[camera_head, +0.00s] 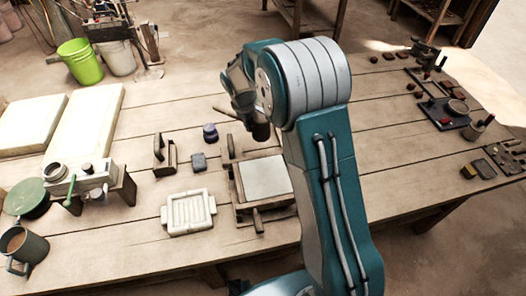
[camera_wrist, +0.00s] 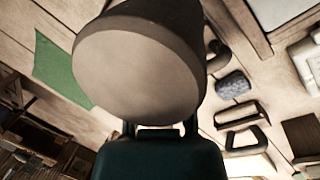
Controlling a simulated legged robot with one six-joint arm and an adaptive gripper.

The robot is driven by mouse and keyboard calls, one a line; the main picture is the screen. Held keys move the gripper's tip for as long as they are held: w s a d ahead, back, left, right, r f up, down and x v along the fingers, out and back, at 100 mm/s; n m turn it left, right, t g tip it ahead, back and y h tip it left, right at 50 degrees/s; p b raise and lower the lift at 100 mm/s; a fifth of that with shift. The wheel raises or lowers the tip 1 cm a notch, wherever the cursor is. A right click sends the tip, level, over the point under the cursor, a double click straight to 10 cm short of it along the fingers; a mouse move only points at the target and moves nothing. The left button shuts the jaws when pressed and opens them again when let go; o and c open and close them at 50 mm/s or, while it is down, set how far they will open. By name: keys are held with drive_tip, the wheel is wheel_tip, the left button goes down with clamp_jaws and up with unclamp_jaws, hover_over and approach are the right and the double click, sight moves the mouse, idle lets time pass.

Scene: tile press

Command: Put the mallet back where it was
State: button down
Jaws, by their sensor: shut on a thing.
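The mallet's brown head (camera_head: 261,131) hangs above the table in the head view, below my gripper (camera_head: 243,95). A thin wooden stick, perhaps its handle, shows at the left of the gripper. In the wrist view the mallet's broad, pale round face (camera_wrist: 137,68) fills the upper middle, and my gripper (camera_wrist: 160,128) is shut on the mallet just below it. The fingers' contact is mostly hidden by the mallet head. In the head view, a wooden press frame with a pale slab (camera_head: 265,178) lies below the mallet, partly behind my arm.
A white grooved tray (camera_head: 188,212), a grey block (camera_head: 199,161), a dark round pot (camera_head: 210,133) and a wooden handled tool (camera_head: 163,162) stand left of the frame. A green cloth (camera_wrist: 58,68) shows in the wrist view. Small tools crowd the table's right end.

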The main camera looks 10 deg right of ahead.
hover_over(256, 146)
drive_tip(key=a+x, duration=0.1)
drive_tip(key=x, duration=0.3)
drive_tip(key=f, duration=1)
drive_tip(key=shift+s+a+f, duration=0.15)
drive_tip(key=shift+s, duration=0.25)
drive_tip(key=shift+c, duration=2.4)
unclamp_jaws()
drive_tip(key=shift+f, duration=0.1)
